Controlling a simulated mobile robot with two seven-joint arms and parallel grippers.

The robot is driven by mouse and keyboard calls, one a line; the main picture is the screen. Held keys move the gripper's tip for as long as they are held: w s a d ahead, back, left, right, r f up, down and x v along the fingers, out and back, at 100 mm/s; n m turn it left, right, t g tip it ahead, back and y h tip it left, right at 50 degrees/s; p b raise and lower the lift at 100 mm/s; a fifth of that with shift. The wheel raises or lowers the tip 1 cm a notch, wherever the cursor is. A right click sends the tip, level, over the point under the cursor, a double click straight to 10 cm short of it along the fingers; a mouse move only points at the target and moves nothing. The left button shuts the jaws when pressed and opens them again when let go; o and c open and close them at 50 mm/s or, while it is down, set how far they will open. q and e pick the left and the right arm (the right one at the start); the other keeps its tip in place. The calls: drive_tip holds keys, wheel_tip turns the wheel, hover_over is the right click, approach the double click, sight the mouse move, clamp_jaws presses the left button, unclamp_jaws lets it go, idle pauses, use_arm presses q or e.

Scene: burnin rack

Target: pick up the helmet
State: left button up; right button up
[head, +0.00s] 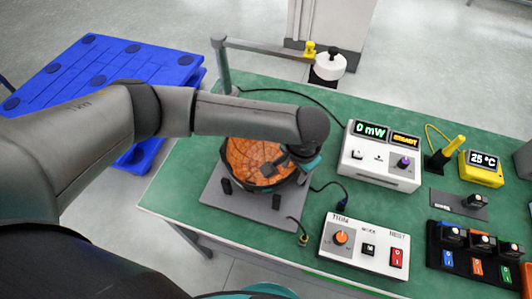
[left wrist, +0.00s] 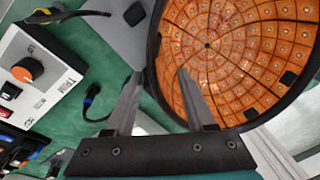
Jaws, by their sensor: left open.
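The helmet looks like an upturned bowl with a dark rim and an orange, grid-patterned inside. It sits on a grey stand (head: 256,213) on the green bench. The head view shows the helmet (head: 243,160) partly hidden by my left arm and gripper. My left gripper (head: 275,168) is over its right side. In the left wrist view the helmet (left wrist: 230,60) fills the upper right. There my left gripper (left wrist: 159,73) is open and empty. One finger overlaps the orange inside and the other lies outside the rim. Whether they touch the helmet is unclear. My right gripper is not in view.
A white meter box (head: 380,160) and a white control box (head: 362,246) stand right of the stand. A grey post (head: 221,65) with a horizontal arm rises behind. Cables lie beside the stand. A blue pallet (head: 90,75) is on the floor at left.

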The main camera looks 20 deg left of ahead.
use_arm(q)
drive_tip(key=shift+f, duration=0.3)
clamp_jaws()
idle(1.2)
